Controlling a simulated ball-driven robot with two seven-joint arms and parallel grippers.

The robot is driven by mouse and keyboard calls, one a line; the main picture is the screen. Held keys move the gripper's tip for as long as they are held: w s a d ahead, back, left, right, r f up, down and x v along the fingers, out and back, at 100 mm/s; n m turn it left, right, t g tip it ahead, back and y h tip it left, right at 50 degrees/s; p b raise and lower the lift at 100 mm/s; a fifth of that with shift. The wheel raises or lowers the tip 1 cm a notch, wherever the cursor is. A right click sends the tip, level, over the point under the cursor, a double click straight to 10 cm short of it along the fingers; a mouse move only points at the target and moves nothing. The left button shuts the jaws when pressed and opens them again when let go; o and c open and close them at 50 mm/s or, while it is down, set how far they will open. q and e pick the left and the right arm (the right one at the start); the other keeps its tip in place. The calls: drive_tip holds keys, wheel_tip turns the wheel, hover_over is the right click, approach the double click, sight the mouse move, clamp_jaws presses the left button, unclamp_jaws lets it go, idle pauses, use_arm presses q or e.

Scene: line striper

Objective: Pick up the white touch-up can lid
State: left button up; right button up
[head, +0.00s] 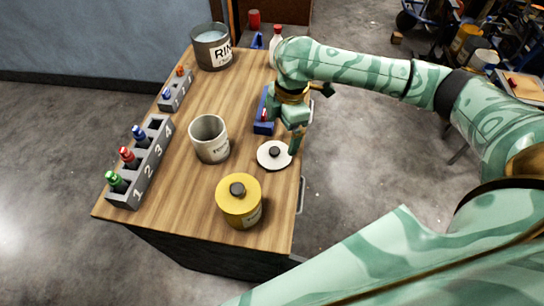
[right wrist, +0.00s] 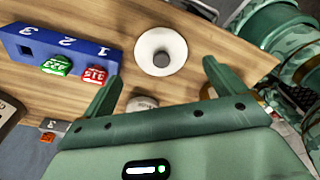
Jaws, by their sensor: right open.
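The white lid (head: 272,161), a flat disc with a dark round knob, lies on the wooden bench near its right edge. It also shows in the right wrist view (right wrist: 144,48), with its grey knob pointing at the camera. An open white can (head: 209,150) stands upright to its left. My right gripper (head: 285,132) is over the bench just beyond the lid in the head view. In the right wrist view its two fingers (right wrist: 162,74) are apart with nothing between them, and the lid appears ahead of the gap. My left gripper is not in view.
A yellow lidded can (head: 240,208) stands nearer on the bench (head: 190,195). A blue numbered block (right wrist: 60,42) holds green and red pieces beside the gripper. Grey numbered blocks (head: 122,196) line the left edge. A rinse can (head: 208,56) stands at the back.

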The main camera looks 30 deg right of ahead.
sight(275, 150)
wheel_tip(275, 150, down, 2)
drive_tip(key=shift+a+f, duration=0.1)
drive_tip(key=shift+a, duration=0.05)
drive_tip(key=f+b, duration=0.1)
drive_tip(key=a+f+b, duration=0.1)
drive_tip(key=f, duration=0.1)
drive_tip(key=f+b, duration=0.1)
drive_tip(key=f, duration=0.1)
drive_tip(key=shift+w+a+f, duration=0.1)
drive_tip(key=shift+a+f, duration=0.1)
drive_tip(key=shift+a, duration=0.05)
drive_tip(key=shift+r, duration=0.15)
drive_tip(key=c, duration=0.7)
